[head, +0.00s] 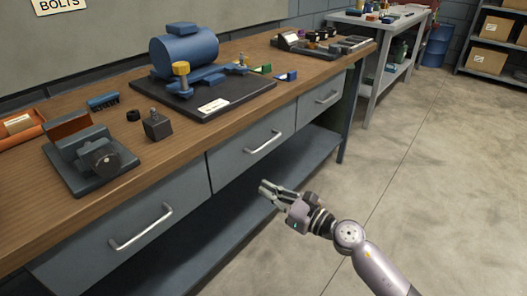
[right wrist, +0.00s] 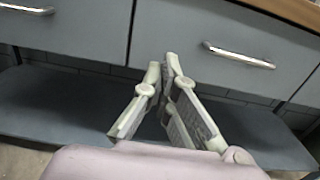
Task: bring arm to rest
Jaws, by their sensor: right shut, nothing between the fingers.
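My right gripper (head: 269,189) is shut and empty in the head view, in front of the workbench below the level of its top. In the right wrist view its fingertips (right wrist: 168,64) meet, with the bench's drawer fronts behind them. It looks apart from the bench. My right arm comes in from the lower right of the head view. My left gripper is not in view.
The wooden workbench (head: 62,215) has grey drawers with metal handles. On it are a blue cylindrical casing (head: 186,50) on a dark base board (head: 232,93), a vise (head: 92,160) and an orange bin (head: 22,128). Open concrete floor (head: 425,165) lies to the right.

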